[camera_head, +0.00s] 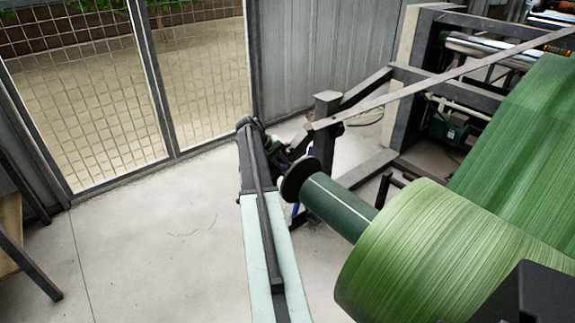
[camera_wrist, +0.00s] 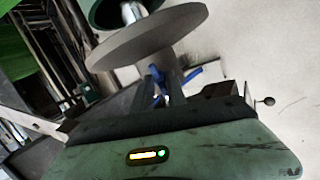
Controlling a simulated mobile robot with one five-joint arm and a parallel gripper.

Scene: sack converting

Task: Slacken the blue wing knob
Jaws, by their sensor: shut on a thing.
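The blue wing knob (camera_wrist: 193,74) shows in the wrist view below a round grey disc. One wing sticks out to the right, and smaller blue parts show between and beside the dark fingers. My gripper (camera_wrist: 169,82) is shut on the knob, its fingers covering the knob's middle. In the head view my arm reaches up to the roll's shaft end, and I cannot make out the grip there.
The grey disc (camera_wrist: 150,36) sits just beyond the knob. In the head view a dark green core (camera_head: 340,207) carries a large green roll (camera_head: 440,265). A machine frame (camera_head: 327,130) stands behind.

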